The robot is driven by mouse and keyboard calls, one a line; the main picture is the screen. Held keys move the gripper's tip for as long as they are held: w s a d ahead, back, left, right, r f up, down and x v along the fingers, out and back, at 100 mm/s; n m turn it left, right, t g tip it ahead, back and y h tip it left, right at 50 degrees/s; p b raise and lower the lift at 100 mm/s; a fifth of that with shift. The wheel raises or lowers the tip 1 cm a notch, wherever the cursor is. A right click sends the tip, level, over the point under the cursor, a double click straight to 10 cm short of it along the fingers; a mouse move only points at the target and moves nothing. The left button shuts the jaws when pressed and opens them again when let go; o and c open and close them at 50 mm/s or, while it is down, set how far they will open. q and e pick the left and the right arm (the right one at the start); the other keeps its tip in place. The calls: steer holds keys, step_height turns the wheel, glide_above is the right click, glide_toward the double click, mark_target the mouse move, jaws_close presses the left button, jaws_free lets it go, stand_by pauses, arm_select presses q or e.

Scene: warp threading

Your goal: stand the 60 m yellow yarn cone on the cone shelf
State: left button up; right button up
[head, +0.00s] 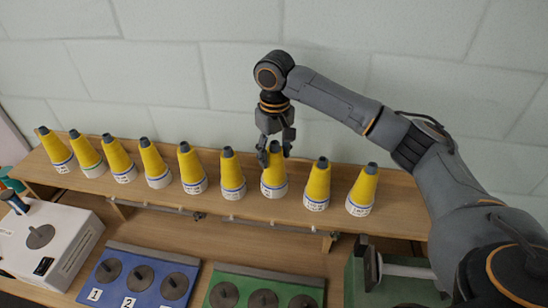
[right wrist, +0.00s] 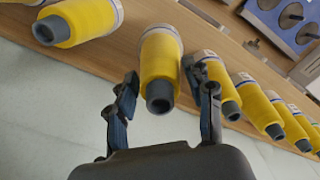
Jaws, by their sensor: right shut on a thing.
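A row of several yellow yarn cones with grey tips and white labelled bases stands upright along the wooden cone shelf (head: 398,214). The labels are too small to read, so I cannot tell which cone is marked 60 m. My right gripper (head: 276,150) comes down from above and is shut on the upper part of one yellow cone (head: 273,178), third from the right. This cone is upright, with its base at the shelf board. In the right wrist view the held cone (right wrist: 160,62) sits between the two fingers (right wrist: 162,84). My left gripper is out of view.
Neighbouring cones (head: 232,172) (head: 317,186) stand close on both sides of the held one. Below the shelf are a white box (head: 50,240), a blue plate (head: 138,272) and a green plate (head: 262,285) with dark round discs. A pale block wall (head: 160,70) is behind.

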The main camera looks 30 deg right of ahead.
steer(key=shift+w+d+f, duration=0.1)
steer(key=shift+w+f, duration=0.1)
steer(key=shift+f, duration=0.05)
steer(key=f+p, duration=0.2)
steer(key=shift+w+f, duration=0.2)
steer(key=shift+f, duration=0.5)
steer(key=shift+f, duration=0.2)
steer(key=o, duration=1)
